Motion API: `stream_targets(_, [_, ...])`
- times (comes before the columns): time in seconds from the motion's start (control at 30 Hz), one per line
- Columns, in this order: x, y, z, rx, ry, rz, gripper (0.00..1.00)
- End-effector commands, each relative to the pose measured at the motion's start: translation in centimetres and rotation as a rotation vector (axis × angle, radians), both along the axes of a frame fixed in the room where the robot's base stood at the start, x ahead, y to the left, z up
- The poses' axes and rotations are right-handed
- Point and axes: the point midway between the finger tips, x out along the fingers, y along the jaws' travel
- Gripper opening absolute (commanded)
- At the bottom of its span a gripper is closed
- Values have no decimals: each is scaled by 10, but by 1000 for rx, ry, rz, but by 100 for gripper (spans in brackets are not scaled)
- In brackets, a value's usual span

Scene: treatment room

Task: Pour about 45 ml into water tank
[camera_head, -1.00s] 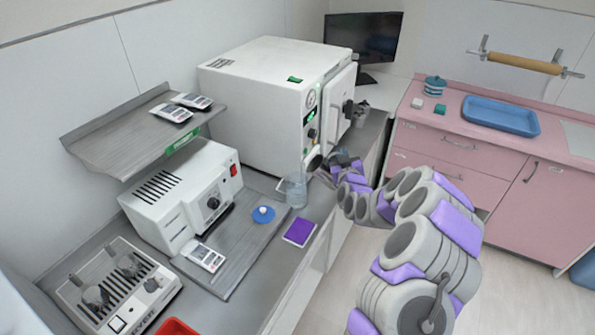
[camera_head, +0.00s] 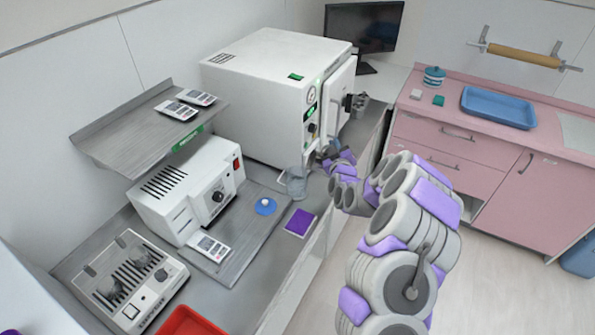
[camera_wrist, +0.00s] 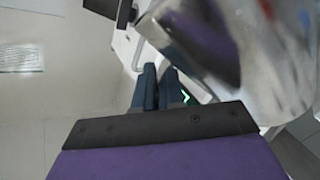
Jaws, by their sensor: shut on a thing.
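A clear jug (camera_head: 297,182) shows at the counter's front edge in the head view, just left of my gripper (camera_head: 318,160). My gripper appears shut on the jug; the exact contact is small and unclear. I cannot tell whether the jug touches the counter. In the wrist view the two dark fingers (camera_wrist: 158,85) are close together. A large clear surface (camera_wrist: 285,60), probably the jug, fills the upper right, blurred. A white sterilizer (camera_head: 265,95) with its door open stands behind. I cannot tell which part is the water tank, nor the water level.
A white box device (camera_head: 183,190), a blue round thing (camera_head: 265,206) and a purple pad (camera_head: 299,222) lie left and near on the counter. A red tray (camera_head: 190,322) is at the bottom. The pink cabinet (camera_head: 480,145) stands right, with open floor before it.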

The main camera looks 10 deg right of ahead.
Motion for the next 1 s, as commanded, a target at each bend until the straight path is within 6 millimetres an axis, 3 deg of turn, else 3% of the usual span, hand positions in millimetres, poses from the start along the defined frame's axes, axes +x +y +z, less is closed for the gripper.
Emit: stream_targets(1.0, [1, 6, 9, -84, 7, 0, 0])
